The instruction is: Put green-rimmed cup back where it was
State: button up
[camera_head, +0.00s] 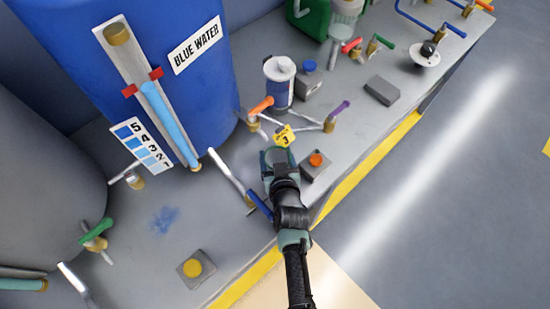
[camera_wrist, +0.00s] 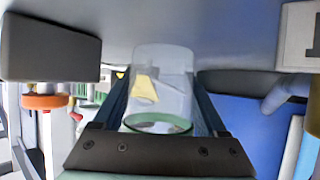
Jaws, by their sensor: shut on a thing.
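The green-rimmed cup (camera_wrist: 172,70) is clear and shows in the wrist view between my fingers, with its green rim toward the camera. My gripper (camera_wrist: 162,95) is shut on it. In the head view my gripper (camera_head: 272,156) is low over the front part of the bench, in front of the blue tank. The arm largely hides the cup there. A yellow tag marked 3 (camera_head: 284,135) shows just past the fingertips. A yellow patch also shows at the cup in the wrist view. I cannot tell whether the cup touches the bench.
A box with an orange button (camera_head: 316,160) is close right of my gripper. A blue-handled valve (camera_head: 259,205) is close left. Orange (camera_head: 262,106) and purple (camera_head: 340,110) valve handles and a white-topped canister (camera_head: 279,83) stand beyond. The blue tank (camera_head: 215,100) rises at left.

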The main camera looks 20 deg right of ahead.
aim_at(279, 161)
jog(key=shift+s+a+f+b, duration=0.1)
jog(key=shift+a+f+b, duration=0.4)
jog(key=shift+f, duration=0.2)
jog(key=o, duration=1.1)
jog(key=shift+o, duration=1.1)
jog(key=shift+w+d+f, duration=0.1)
jog(key=shift+w+d, duration=0.05)
jog(key=shift+w, duration=0.15)
jog(key=shift+s+d, duration=0.1)
jog(key=shift+d, duration=0.05)
jog(key=shift+r, duration=0.25)
jog(key=shift+r+p, duration=0.25)
jog(key=shift+p, duration=0.3)
jog(key=p+v, duration=0.3)
jog(key=v, duration=0.1)
jog(key=p+v, duration=0.3)
jog(key=p, duration=0.1)
jog(key=shift+s+r, duration=0.2)
jog(key=shift+r, duration=0.2)
notch_tip(279, 161, up, 7)
jog(key=p, duration=0.6)
jog(key=shift+r+p, duration=0.2)
jog(key=shift+p, duration=0.15)
